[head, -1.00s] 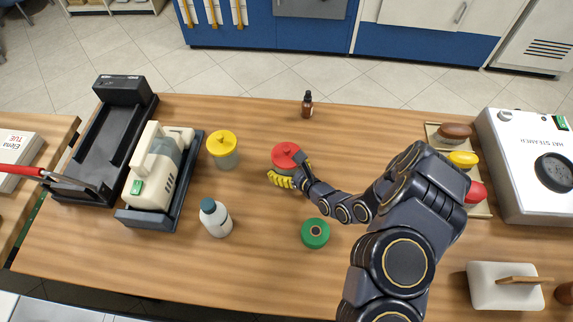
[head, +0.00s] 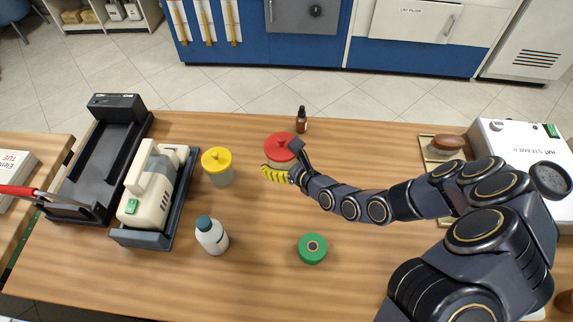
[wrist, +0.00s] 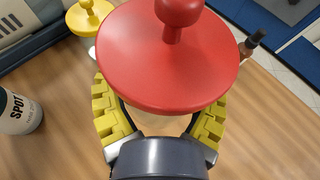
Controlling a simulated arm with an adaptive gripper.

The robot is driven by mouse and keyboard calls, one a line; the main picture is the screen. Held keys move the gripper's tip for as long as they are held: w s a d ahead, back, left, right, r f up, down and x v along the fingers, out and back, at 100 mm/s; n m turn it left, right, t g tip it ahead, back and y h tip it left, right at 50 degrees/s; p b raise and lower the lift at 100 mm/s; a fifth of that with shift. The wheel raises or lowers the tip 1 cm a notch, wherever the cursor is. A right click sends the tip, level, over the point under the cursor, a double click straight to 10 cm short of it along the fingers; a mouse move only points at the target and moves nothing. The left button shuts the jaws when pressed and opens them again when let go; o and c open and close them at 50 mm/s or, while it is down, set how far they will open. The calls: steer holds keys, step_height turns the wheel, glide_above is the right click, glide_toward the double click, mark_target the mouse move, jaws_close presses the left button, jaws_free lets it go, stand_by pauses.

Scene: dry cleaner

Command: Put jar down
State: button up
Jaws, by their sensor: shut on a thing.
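The jar with a red knobbed lid (head: 281,147) is near the back middle of the table in the head view. In the wrist view the red lid (wrist: 168,55) fills the upper middle and hides most of the jar body. My gripper (head: 284,172) is shut around the jar below its lid. Its yellow finger pads (wrist: 112,110) show on both sides of the jar. The jar looks upright. Whether its base touches the wooden table (head: 255,255) cannot be told.
A yellow-lidded jar (head: 217,166) stands to the left. A brown dropper bottle (head: 301,120) is close behind at the right. A white bottle (head: 211,235) and a green round item (head: 312,249) are nearer the front. Bare table lies between them.

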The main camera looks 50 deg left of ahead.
steer(key=shift+r, duration=0.45)
